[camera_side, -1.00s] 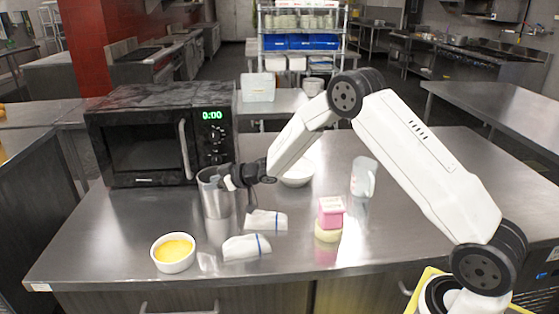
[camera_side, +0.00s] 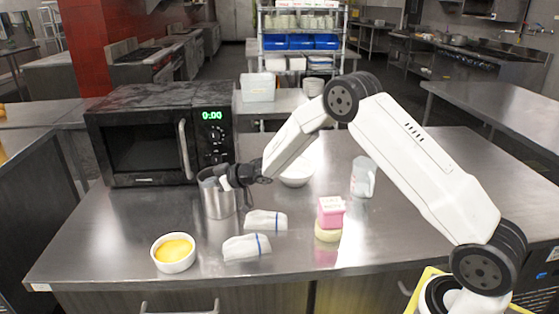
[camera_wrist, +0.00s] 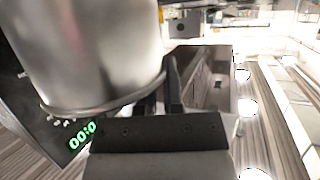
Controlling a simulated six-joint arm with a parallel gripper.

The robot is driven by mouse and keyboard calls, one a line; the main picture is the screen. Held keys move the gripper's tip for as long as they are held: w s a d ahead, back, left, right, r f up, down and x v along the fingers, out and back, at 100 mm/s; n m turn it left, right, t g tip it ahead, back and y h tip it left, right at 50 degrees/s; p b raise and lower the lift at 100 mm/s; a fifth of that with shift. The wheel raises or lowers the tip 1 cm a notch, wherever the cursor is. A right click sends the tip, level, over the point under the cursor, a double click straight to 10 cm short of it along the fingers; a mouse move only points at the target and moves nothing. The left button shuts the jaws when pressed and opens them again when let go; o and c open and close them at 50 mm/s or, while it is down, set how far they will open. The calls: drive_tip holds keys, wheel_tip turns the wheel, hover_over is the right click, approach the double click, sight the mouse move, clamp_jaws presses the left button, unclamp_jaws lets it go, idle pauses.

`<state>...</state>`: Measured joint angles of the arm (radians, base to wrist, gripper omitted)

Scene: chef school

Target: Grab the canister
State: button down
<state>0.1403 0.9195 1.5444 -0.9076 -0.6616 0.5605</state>
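The canister (camera_side: 219,203) is a silver metal cylinder in front of the microwave's right side. It fills the upper left of the wrist view (camera_wrist: 95,50), where its rim shows close to the fingers. My gripper (camera_side: 229,182) is at the canister's upper right side. In the wrist view my gripper (camera_wrist: 163,95) has its two dark fingers close together, at the canister's edge, and appears shut on its wall. The canister hides part of one finger. I cannot tell whether its base is clear of the counter.
The black microwave (camera_side: 150,140) stands behind. Two folded white cloths (camera_side: 246,247), a ramekin of yellow food (camera_side: 174,253) and a pink block (camera_side: 331,211) sit in front. A white bowl (camera_side: 296,176) and a clear jug (camera_side: 362,178) are to the right.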

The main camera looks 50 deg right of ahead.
drive_tip(key=shift+s+d+f, duration=0.2)
drive_tip(key=shift+f, duration=0.25)
idle(0.8)
drive_tip(key=shift+r, duration=0.15)
wheel_tip(320, 180, up, 4)
drive_tip(key=shift+w+a+f, duration=0.1)
drive_tip(key=s+r, duration=0.9)
drive_tip(key=s, duration=0.4)
drive_tip(key=shift+s+r, duration=0.35)
drive_tip(key=shift+s, duration=0.05)
drive_tip(key=shift+a, duration=0.1)
idle(0.6)
